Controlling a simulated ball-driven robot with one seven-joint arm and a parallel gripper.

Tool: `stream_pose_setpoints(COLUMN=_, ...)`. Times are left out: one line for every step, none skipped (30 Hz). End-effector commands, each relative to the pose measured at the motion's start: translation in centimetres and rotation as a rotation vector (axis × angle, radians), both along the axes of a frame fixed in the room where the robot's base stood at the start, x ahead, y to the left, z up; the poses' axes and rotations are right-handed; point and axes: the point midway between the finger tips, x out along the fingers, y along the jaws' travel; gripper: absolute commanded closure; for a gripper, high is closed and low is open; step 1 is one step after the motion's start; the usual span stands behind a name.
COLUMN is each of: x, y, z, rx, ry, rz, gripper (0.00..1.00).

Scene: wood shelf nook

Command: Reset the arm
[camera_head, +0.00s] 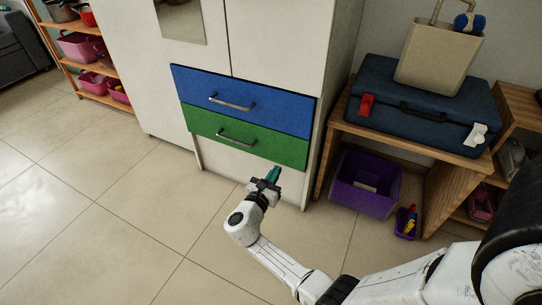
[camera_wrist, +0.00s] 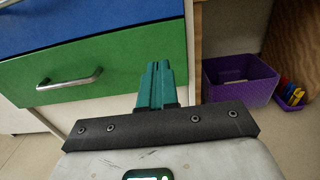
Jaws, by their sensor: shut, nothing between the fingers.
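My gripper (camera_head: 271,177) is at the end of my white arm, in front of the lower right part of the cabinet. Its teal fingers are together with nothing between them. In the wrist view the shut fingers (camera_wrist: 157,82) point forward, just right of the green drawer's handle. The green drawer (camera_head: 245,137) and the blue drawer (camera_head: 240,97) above it look closed, each with a metal handle. The fingers appear close to the green drawer's lower right side; I cannot tell the exact gap. The green drawer also fills the left of the wrist view (camera_wrist: 40,78).
A wooden bench (camera_head: 430,146) to the right bears a dark blue case (camera_head: 384,102) and a beige bin (camera_head: 440,58). Below are a purple basket (camera_head: 366,190) and a small purple bin (camera_head: 402,225). Wooden shelves (camera_head: 107,100) stand at far left. The tiled floor (camera_head: 95,205) at left is clear.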

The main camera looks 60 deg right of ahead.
Motion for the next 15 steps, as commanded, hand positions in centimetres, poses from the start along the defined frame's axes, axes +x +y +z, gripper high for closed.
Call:
stream_pose_setpoints(x=0.0, y=0.2, z=0.0, rx=0.0, ry=0.001, rz=0.0, gripper=1.0)
stream_pose_setpoints(x=0.0, y=0.3, z=0.0, rx=0.0, ry=0.001, rz=0.0, gripper=1.0)
stream_pose_setpoints(x=0.0, y=0.3, z=0.0, rx=0.0, ry=0.001, rz=0.0, gripper=1.0)
stream_pose_setpoints(x=0.0, y=0.3, z=0.0, rx=0.0, ry=0.001, rz=0.0, gripper=1.0)
stream_pose_setpoints(x=0.0, y=0.3, z=0.0, rx=0.0, ry=0.001, rz=-0.001, gripper=1.0)
stream_pose_setpoints(x=0.0, y=0.3, z=-0.1, rx=0.0, ry=0.001, rz=-0.001, gripper=1.0)
stream_pose_setpoints(x=0.0, y=0.3, z=-0.1, rx=0.0, ry=0.001, rz=-0.001, gripper=1.0)
stream_pose_setpoints(x=-0.1, y=0.3, z=-0.1, rx=0.0, ry=0.0, rz=-0.001, gripper=1.0)
stream_pose_setpoints(x=-0.2, y=0.3, z=-0.1, rx=0.003, ry=-0.007, rz=-0.003, gripper=1.0)
stream_pose_setpoints(x=-0.3, y=0.4, z=-0.1, rx=0.009, ry=-0.019, rz=-0.008, gripper=1.0)
stream_pose_setpoints(x=-0.6, y=0.5, z=-0.1, rx=0.018, ry=-0.038, rz=-0.015, gripper=1.0)
stream_pose_setpoints(x=-1.1, y=0.6, z=-0.1, rx=0.036, ry=-0.079, rz=-0.029, gripper=1.0)
stream_pose_setpoints(x=-1.6, y=0.8, z=-0.1, rx=0.054, ry=-0.119, rz=-0.044, gripper=1.0)
stream_pose_setpoints(x=-2.3, y=1.0, z=-0.2, rx=0.078, ry=-0.169, rz=-0.064, gripper=1.0)
stream_pose_setpoints(x=-3.3, y=1.3, z=-0.3, rx=0.116, ry=-0.247, rz=-0.095, gripper=1.0)
